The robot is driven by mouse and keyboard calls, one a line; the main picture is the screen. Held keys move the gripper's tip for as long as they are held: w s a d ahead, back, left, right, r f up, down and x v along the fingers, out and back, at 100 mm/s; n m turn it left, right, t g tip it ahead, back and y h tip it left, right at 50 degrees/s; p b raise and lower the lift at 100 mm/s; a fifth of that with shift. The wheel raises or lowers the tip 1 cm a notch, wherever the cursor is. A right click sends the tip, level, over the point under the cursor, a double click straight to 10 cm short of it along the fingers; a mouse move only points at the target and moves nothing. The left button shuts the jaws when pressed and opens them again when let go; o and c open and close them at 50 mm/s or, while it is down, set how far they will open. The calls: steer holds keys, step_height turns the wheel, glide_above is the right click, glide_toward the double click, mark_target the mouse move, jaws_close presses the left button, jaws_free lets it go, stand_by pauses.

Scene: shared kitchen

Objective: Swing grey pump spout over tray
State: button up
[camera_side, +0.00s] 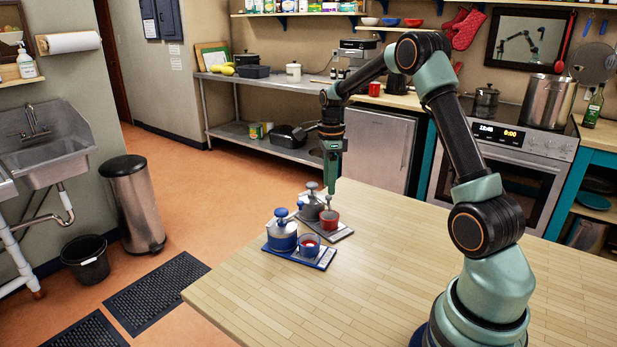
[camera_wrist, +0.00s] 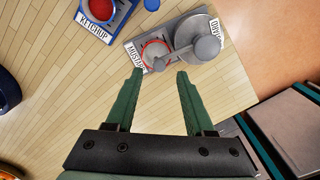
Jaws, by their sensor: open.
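The grey pump jar (camera_side: 312,208) stands on a grey tray (camera_side: 343,235) on the wooden table; its round head (camera_wrist: 208,47) shows in the wrist view. Its thin grey spout (camera_wrist: 178,57) points left in the wrist view, its tip over or near the edge of a red-rimmed cup (camera_wrist: 146,53). The red cup (camera_side: 329,221) stands on the same tray, by a label reading MUSTARD. My gripper (camera_wrist: 160,73) is open and empty, its fingertips apart just below the spout tip in the wrist view. In the side view my gripper (camera_side: 331,180) points down above the cup; contact is unclear.
The table edge lies near both trays. The table (camera_side: 330,305) is clear towards my base.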

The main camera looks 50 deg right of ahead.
mark_target(328, 197)
step_height(328, 197, up, 9)
stand_by(0.3)
steer(key=s+a+r+n+t, duration=0.1)
steer(key=s+a+r+n, duration=0.15)
steer(key=a+n, duration=0.4)
steer(key=s+a+r+n+t, duration=0.2)
steer(key=a+r+n, duration=0.2)
steer(key=a+n, duration=0.25)
steer(key=s+a+f+n+t, duration=0.2)
steer(key=s+a+n, duration=0.6)
steer(key=a+n, duration=0.3)
steer(key=n, duration=0.3)
steer(key=shift+s+f+t, duration=0.3)
steer(key=shift+s+f, duration=0.1)
